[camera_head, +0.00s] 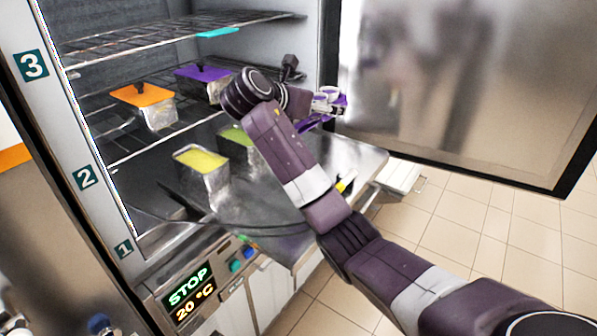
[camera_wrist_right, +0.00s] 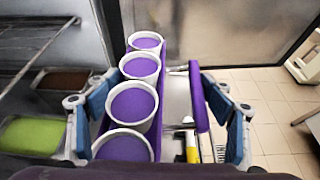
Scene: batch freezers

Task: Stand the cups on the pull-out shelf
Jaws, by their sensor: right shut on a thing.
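In the right wrist view, several white cups with purple filling (camera_wrist_right: 133,104) stand in a row in a purple carrier (camera_wrist_right: 160,140). A purple bar (camera_wrist_right: 198,95) runs along its right side. My right gripper (camera_wrist_right: 158,112) is shut on the carrier, with blue-padded fingers on either side. In the head view, the cups (camera_head: 329,92) and my right gripper (camera_head: 322,104) are small and partly hidden by my arm, near the shelf's far end. The metal pull-out shelf (camera_head: 262,200) sticks out from the freezer. My left gripper is not in view.
A metal pan of yellow-green stuff (camera_head: 201,160) and a green one (camera_head: 236,135) stand on the pull-out shelf. Orange (camera_head: 142,94) and purple (camera_head: 202,73) lidded pans sit inside the freezer. The open door (camera_head: 460,90) stands close to the right. Tiled floor lies below.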

